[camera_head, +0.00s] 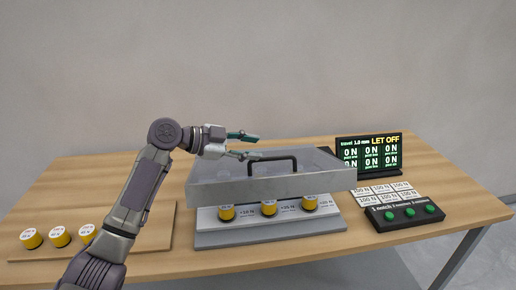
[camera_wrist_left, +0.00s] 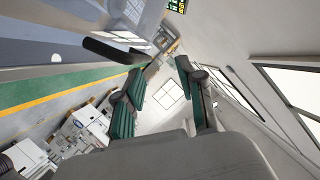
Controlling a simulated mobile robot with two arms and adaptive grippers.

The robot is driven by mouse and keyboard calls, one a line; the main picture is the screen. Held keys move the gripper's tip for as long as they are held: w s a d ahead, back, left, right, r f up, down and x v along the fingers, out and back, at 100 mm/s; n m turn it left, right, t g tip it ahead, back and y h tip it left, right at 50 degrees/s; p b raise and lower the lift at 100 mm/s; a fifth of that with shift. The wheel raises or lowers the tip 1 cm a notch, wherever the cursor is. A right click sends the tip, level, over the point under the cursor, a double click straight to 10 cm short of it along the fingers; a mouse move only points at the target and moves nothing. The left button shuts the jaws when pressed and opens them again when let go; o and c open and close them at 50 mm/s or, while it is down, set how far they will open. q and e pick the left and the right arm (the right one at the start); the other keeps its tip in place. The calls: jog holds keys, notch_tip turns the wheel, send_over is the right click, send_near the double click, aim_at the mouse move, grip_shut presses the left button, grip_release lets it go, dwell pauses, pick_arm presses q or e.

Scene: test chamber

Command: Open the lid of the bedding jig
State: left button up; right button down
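The bedding jig (camera_head: 270,231) stands on the wooden table, with a grey metal lid (camera_head: 258,187) over its top. A black bar handle (camera_head: 272,160) rises from the lid; it looks arched. The lid sits above the jig's front row of yellow weights; whether it is raised at all I cannot tell. My left gripper (camera_head: 250,145) is open and empty, just left of the handle and above the lid. In the left wrist view its two green-padded fingers (camera_wrist_left: 155,98) are apart, with the dark handle (camera_wrist_left: 115,52) near one fingertip. My right gripper is not in view.
Yellow cylinders (camera_head: 59,236) stand on a wooden board (camera_head: 150,235) at the left. A display (camera_head: 369,153) reading "LET OFF", white labelled plates (camera_head: 382,192) and a black box with green buttons (camera_head: 405,213) are at the right. The table's back left is clear.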

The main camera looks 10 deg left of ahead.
pick_arm(q)
jog(key=shift+v, duration=1.05)
jog(key=v, duration=0.8)
jog(key=shift+s+a+b, duration=0.2)
jog(key=shift+s+b, duration=0.05)
jog(key=shift+b, duration=0.2)
jog(key=shift+f, duration=0.1)
